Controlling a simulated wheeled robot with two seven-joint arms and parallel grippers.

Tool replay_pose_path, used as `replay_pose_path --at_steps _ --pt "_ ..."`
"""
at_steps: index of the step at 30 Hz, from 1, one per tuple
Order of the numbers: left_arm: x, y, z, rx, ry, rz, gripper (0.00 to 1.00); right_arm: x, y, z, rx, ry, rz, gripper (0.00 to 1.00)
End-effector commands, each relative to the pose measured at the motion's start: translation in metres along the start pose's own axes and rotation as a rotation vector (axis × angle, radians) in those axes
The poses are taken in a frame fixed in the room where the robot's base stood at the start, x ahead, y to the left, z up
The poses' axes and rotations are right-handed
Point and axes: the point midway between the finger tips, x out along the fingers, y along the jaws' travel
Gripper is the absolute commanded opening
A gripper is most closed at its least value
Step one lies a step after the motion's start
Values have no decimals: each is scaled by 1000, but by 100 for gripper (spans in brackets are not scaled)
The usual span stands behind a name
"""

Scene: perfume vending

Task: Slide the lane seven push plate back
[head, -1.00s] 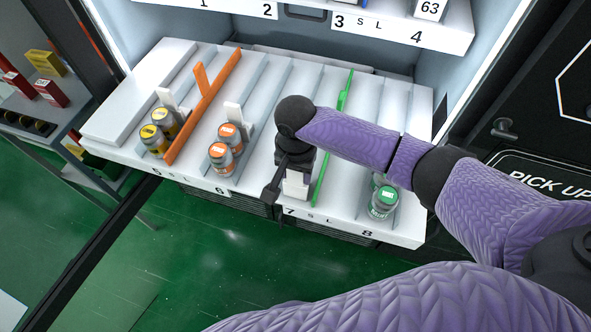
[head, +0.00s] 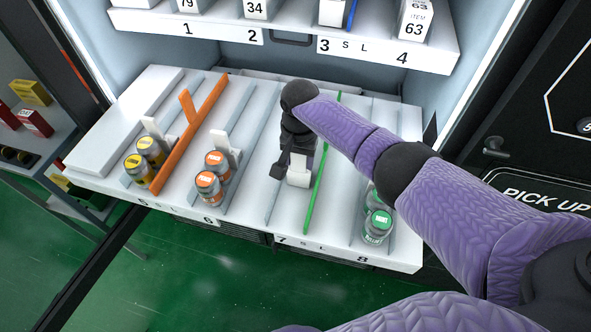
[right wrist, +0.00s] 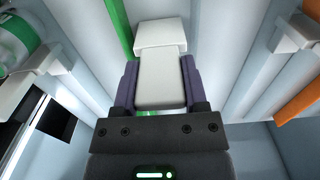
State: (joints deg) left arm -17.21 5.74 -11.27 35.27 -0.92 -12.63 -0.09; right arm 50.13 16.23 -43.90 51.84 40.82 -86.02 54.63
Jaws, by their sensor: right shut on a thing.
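The white lane seven push plate (head: 299,176) stands in its lane on the lower shelf, above the 7 label and left of the green divider (head: 322,168). My right gripper (head: 294,165) reaches down over that lane and is shut on the plate. In the right wrist view the push plate (right wrist: 161,75) sits between the two purple-sided fingers of my right gripper (right wrist: 160,85). The lane in front of the plate is empty. My left gripper is not in view.
Green-capped bottles (head: 377,226) stand in lane eight, right of the green divider. Orange-labelled bottles (head: 208,185) stand in lane six and yellow-capped ones (head: 150,150) in lane five, beside an orange divider (head: 180,135). The upper shelf (head: 385,50) overhangs the back.

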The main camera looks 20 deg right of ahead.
Motion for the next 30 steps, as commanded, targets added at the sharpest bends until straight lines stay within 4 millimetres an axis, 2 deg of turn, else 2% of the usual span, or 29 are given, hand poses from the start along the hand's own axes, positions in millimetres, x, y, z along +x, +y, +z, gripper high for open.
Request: replay_pose_path --at_steps 5,6,10,17,20,27,30 --pt "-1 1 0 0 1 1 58 0 0 1 -2 -3 1 0" --pt "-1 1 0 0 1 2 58 0 0 1 -2 -3 1 62" --pt "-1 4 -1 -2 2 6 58 0 0 1 -1 -3 1 90" --pt "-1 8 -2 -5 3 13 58 0 0 1 -1 -3 1 91" --pt "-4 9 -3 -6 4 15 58 -6 0 1 -1 -2 0 91" --pt "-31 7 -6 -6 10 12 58 -67 0 1 -1 0 -2 91" --pt "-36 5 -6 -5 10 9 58 -86 0 0 -2 0 -1 91"
